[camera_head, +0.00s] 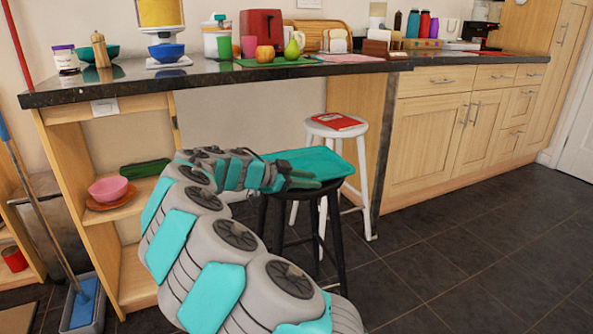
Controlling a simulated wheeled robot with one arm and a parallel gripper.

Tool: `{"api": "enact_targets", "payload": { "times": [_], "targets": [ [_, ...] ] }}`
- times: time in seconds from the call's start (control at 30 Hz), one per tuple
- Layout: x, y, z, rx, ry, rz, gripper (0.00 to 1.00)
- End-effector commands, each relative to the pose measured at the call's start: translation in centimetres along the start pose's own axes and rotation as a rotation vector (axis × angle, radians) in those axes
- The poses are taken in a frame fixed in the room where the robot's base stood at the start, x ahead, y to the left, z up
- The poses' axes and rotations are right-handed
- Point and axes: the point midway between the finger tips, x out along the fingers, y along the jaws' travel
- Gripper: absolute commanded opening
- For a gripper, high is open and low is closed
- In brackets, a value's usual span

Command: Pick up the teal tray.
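The teal tray (318,161) is a flat rectangle lying on top of a dark stool (332,233), below the counter. My gripper (298,181) is at the tray's near left edge, with its dark fingers over or against that edge. My grey and teal arm reaches up from the bottom and hides the tray's left part. I cannot tell whether the fingers touch the tray or how far apart they are.
A white stool (363,190) with a red book (336,121) stands close behind the tray. The granite counter (215,77), crowded with kitchen items, overhangs behind. Open shelves (128,206) with a pink bowl (109,188) are at left. Dark floor (460,265) is free at right.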

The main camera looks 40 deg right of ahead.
Motion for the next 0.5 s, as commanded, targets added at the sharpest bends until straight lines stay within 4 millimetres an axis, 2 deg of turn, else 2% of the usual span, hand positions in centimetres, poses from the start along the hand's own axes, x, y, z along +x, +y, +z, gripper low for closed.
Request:
{"api": "enact_targets", "payload": {
  "times": [0.03, 0.23, 0.5],
  "targets": [
    [0.19, 0.05, 0.31, 0.000, -0.005, 0.001, 0.21],
    [0.14, -0.01, 0.38, 0.000, -0.006, -0.001, 0.00],
    [0.10, 0.01, 0.35, -0.001, -0.006, 0.000, 0.00]
  ]
}}
